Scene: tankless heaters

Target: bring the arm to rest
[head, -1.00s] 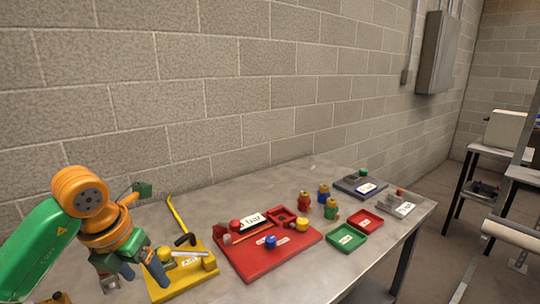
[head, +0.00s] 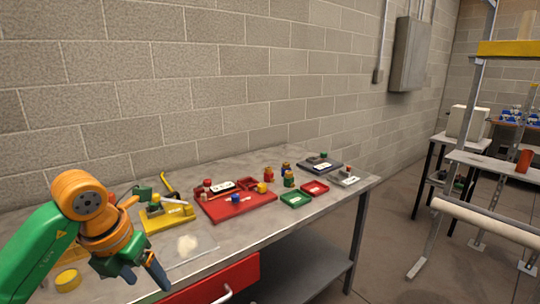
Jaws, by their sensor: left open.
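My left arm comes in from the lower left, green and orange. Its left gripper (head: 145,276) is open and empty, with blue-grey fingers pointing down in front of the table's front edge. It is apart from the objects on the metal table (head: 262,222). My right gripper does not show.
A yellow board (head: 166,221) and a red board (head: 237,205) with small parts lie on the table. Green (head: 296,199) and red (head: 315,188) trays sit to their right. A red drawer (head: 215,283) is under the front edge. Bare floor (head: 395,225) lies right of the table.

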